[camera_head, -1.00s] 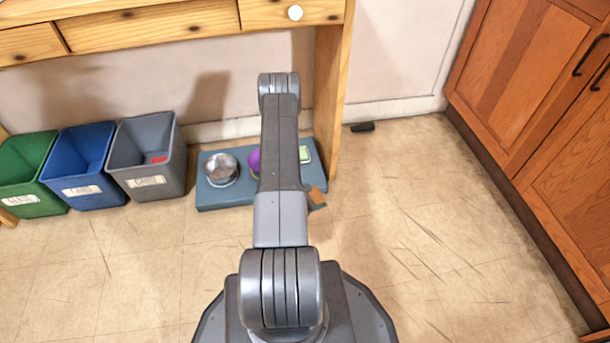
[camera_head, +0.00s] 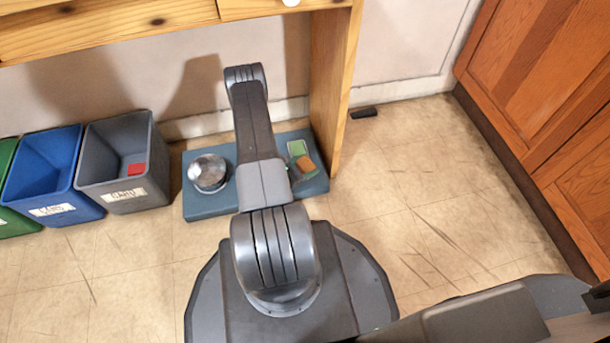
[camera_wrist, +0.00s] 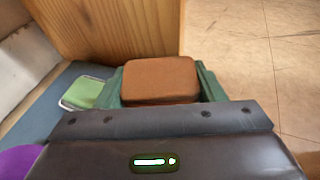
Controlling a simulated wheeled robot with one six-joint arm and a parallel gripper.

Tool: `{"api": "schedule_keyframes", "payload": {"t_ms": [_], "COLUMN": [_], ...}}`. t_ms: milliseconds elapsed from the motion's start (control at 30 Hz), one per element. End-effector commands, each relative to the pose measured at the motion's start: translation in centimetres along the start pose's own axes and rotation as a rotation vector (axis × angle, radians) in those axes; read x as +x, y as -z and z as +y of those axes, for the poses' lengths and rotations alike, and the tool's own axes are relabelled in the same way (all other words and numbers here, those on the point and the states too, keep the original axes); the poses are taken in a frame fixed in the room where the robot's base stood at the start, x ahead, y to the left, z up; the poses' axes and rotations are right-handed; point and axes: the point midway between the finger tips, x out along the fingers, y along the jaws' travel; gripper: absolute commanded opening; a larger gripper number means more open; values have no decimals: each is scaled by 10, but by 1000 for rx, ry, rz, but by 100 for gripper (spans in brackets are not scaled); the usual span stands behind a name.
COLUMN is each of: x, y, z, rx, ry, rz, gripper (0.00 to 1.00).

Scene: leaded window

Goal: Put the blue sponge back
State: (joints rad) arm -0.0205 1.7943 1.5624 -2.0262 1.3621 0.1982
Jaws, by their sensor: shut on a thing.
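No blue sponge shows in either view. My gripper (camera_wrist: 160,92) is shut on an orange-brown block (camera_wrist: 159,78) with rounded edges, its green fingers on either side of it. In the head view the orange-brown block (camera_head: 305,164) shows over the right part of the blue-grey platform (camera_head: 212,207); whether it touches the platform cannot be told. A light-green piece (camera_head: 297,147) with a pale rim lies on the platform just behind the block. It also shows left of the block in the wrist view (camera_wrist: 83,93). My arm hides the middle of the platform.
A metal bowl (camera_head: 208,173) stands on the platform's left. A purple thing (camera_wrist: 18,162) is at the wrist view's lower left. Grey (camera_head: 125,170) and blue bins (camera_head: 42,178) stand left. A wooden desk leg (camera_head: 333,90) rises behind right.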

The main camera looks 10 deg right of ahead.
Motion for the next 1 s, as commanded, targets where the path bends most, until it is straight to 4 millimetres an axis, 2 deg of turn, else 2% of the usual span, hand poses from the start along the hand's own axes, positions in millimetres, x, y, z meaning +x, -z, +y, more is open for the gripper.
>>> {"api": "schedule_keyframes", "payload": {"t_ms": [33,233,400,767,800,900,1000], "x": [4,10,17,18,18,18,18], "y": [14,32,56,58,59,58,58], "z": [0,0,0,0,0,0,0], "rx": [0,0,0,0,0,0,0], "ry": [0,0,0,0,0,0,0], "rz": [0,1,1,1,1,1,1], "gripper": [38,38,38,38,64,84,84]}}
